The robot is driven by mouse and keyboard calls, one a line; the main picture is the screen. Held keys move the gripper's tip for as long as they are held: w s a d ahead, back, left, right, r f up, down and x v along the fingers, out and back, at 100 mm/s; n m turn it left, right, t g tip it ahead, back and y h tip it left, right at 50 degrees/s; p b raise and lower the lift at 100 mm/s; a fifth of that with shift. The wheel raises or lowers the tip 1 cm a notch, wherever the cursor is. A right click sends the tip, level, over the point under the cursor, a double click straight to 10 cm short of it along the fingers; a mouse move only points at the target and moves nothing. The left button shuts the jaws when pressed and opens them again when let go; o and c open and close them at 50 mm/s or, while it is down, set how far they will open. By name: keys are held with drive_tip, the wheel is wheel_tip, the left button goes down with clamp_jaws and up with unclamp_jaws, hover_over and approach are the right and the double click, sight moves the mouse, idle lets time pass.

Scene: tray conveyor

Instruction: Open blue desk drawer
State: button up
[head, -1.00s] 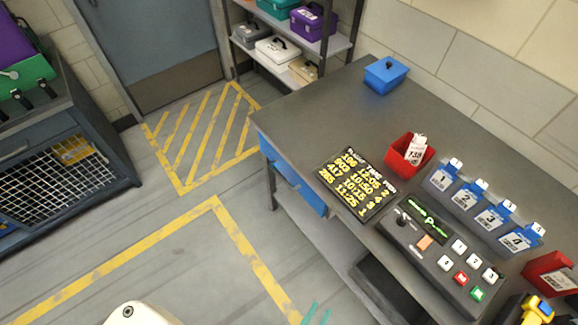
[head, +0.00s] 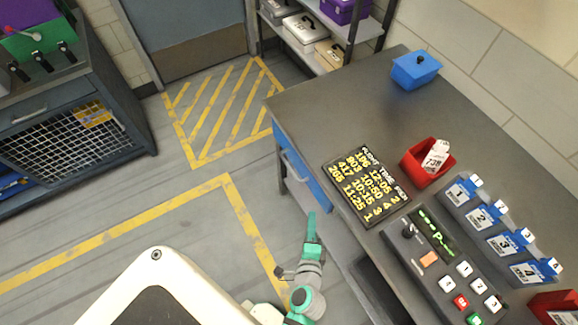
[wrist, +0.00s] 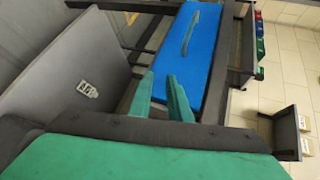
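The blue desk drawer (head: 316,181) sits under the left end of the grey desk (head: 300,105). Its front looks flush with the desk, and a grey bar handle (head: 292,167) runs along it. In the wrist view the blue drawer front (wrist: 207,75) and its handle (wrist: 190,30) lie beyond my fingers. My gripper (head: 312,218) has teal fingers and is in front of the desk, on the near side of the drawer. In the wrist view my gripper (wrist: 161,76) has a gap between its fingers, with nothing held. The fingertips look apart from the handle.
A dark cabinet (head: 70,110) stands at left. The yellow-marked floor (head: 170,215) is clear.

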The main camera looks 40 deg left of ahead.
sight(289, 166)
drive_tip(key=w+a+m+y, duration=0.1)
drive_tip(key=w+a, duration=0.3)
drive_tip(key=a, duration=0.2)
drive_tip(key=w+a+g+y, duration=0.1)
drive_tip(key=w+a+y, duration=0.1)
drive_tip(key=w+a, duration=0.2)
drive_tip(key=w+a+m+y, duration=0.1)
drive_tip(key=w+a, duration=0.3)
drive_tip(key=a, duration=0.4)
drive_tip(key=shift+r+m+g+y, duration=0.1)
drive_tip(key=shift+m+g+y, duration=0.2)
drive_tip(key=shift+g, duration=0.1)
clamp_jaws()
